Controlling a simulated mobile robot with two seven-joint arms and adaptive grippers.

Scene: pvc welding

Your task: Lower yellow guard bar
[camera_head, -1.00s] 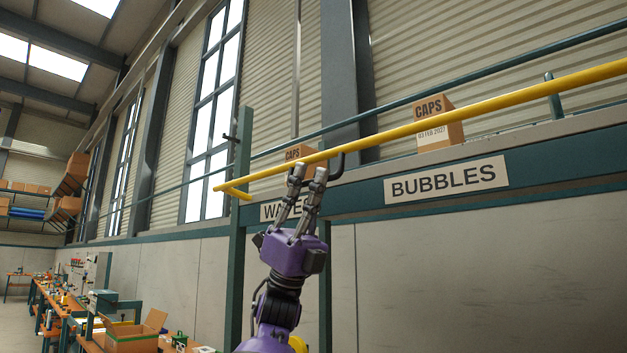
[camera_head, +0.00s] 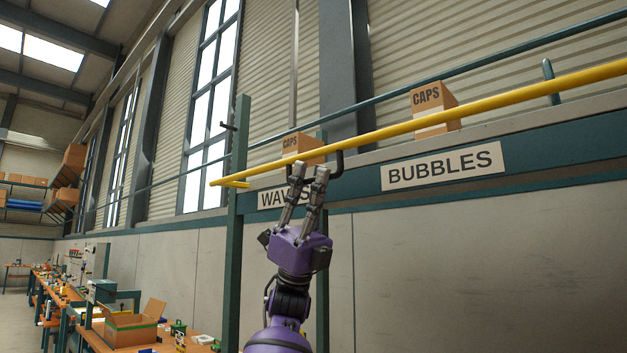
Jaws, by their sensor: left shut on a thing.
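The yellow guard bar (camera_head: 400,129) runs across the head view from the upper right down to its free end at the left, where a short bent piece shows. It passes in front of the ledge and the cardboard boxes. The fingers hide part of the handle and of the WAVES sign. My right gripper is not in view.
Two CAPS boxes (camera_head: 431,96) (camera_head: 302,143) stand behind the bar. A BUBBLES sign (camera_head: 443,165) and a partly covered WAVES sign (camera_head: 272,198) are on the green beam. A green post (camera_head: 237,200) stands left of my gripper. Workbenches with an open carton (camera_head: 131,328) are lower left.

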